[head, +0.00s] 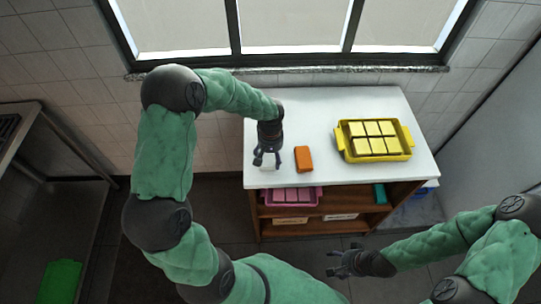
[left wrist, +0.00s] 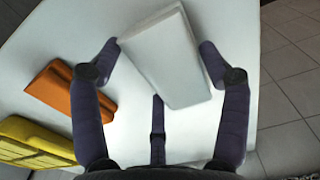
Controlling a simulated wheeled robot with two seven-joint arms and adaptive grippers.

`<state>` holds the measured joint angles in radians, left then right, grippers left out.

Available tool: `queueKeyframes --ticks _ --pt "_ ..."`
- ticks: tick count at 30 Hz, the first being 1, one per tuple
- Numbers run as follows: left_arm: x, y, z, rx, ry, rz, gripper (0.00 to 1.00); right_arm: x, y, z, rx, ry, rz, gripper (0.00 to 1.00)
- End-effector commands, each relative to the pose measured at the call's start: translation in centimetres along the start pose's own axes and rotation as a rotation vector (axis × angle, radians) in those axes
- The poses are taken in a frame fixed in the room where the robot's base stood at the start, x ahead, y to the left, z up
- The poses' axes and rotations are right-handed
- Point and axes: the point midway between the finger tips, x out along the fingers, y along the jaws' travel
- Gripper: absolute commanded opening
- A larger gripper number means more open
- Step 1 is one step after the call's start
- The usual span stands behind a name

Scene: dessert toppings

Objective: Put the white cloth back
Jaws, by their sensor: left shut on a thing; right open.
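The white cloth (left wrist: 165,62), a folded flat block shape, lies between the fingers of my left gripper (head: 266,160) in the left wrist view. My left gripper is shut on it, low over the white tabletop near its front left corner. Whether the cloth touches the tabletop I cannot tell. In the head view the cloth is mostly hidden by the fingers. My right gripper (head: 345,262) is open and empty, in front of the cabinet and below the tabletop level.
An orange folded cloth or block (head: 304,159) lies just right of my left gripper. A yellow tray (head: 408,150) with several pale yellow blocks stands further right. The white tabletop (head: 315,108) is clear at the back left. A pink tray (head: 315,199) sits on the shelf below.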

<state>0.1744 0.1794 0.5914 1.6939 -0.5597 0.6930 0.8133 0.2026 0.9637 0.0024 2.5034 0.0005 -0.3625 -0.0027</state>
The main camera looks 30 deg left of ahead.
Motion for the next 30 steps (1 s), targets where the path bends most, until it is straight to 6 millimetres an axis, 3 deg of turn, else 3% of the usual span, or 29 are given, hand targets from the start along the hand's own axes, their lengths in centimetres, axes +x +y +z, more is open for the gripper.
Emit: queueKeyframes --ticks 1,2,3,4,18,23,30 --pt "0.3 0.0 0.0 0.0 0.0 0.0 0.45 0.3 0.1 0.0 0.0 0.0 0.0 0.69" --pt "0.2 0.0 0.0 0.0 -0.001 0.0 0.84 0.2 0.1 0.0 0.0 0.0 0.0 0.69" --pt "0.2 0.0 0.0 0.0 -0.001 0.0 0.96 0.1 0.1 0.0 0.0 0.0 0.0 0.69" --pt "0.2 0.0 0.0 0.0 -0.001 0.0 0.99 0.1 0.1 0.0 0.0 0.0 0.0 0.69" --pt "-0.3 0.0 0.0 0.0 -0.001 0.0 0.99 -0.3 -0.1 0.0 0.0 0.0 0.0 0.69" --pt "-2.8 0.0 -0.1 -0.002 0.003 0.001 0.99 -0.8 -0.3 0.0 0.0 0.0 0.0 0.69" --pt "-7.8 0.0 -0.1 -0.001 0.003 0.001 0.99 -1.8 -0.7 0.1 0.0 0.0 0.0 0.69"
